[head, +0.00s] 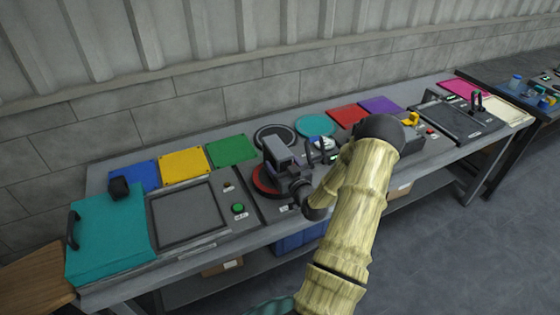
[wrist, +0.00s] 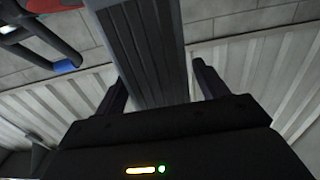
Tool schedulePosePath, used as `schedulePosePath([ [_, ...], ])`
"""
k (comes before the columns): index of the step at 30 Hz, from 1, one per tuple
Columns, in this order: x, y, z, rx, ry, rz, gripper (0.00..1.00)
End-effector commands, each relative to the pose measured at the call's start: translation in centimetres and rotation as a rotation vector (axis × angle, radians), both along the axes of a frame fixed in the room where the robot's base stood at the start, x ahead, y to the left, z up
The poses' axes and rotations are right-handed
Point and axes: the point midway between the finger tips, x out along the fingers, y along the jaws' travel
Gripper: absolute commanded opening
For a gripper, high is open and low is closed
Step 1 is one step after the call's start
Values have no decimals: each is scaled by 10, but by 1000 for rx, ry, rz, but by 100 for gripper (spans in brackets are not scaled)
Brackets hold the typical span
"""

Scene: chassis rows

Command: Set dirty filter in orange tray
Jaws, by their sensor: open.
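My gripper (wrist: 161,76) is open in the wrist view, its two dark fingers apart. A long dark grey ribbed piece (wrist: 145,45) shows between and beyond the fingers; I cannot tell whether it is the dirty filter or whether a finger touches it. In the head view a grey block (head: 281,152) is at the end of my arm, above a red round piece (head: 266,180) on the bench; I cannot tell what the block is. I cannot make out an orange tray or name a filter with certainty in either view.
The long grey bench carries blue (head: 134,175), yellow (head: 185,167) and green (head: 231,151) mats at the back. A teal lidded box (head: 110,240) stands at the left end beside a recessed panel (head: 187,217). A green button (head: 238,208) is in front. Another table adjoins at right.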

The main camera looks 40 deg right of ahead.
Motion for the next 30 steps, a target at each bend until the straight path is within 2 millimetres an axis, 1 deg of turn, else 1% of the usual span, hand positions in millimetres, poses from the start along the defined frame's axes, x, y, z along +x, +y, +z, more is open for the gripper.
schedulePosePath([
  [3, -24, 5, -3, 1, 3, -1, 73],
  [9, -62, 14, -2, 0, 2, -2, 73],
  [12, -78, 18, -2, 0, 2, -2, 73],
  [15, -88, 21, -1, 0, 1, -1, 73],
  [19, -93, 23, 0, 0, -1, -1, 73],
  [30, -93, 23, 0, 0, -1, 0, 73],
])
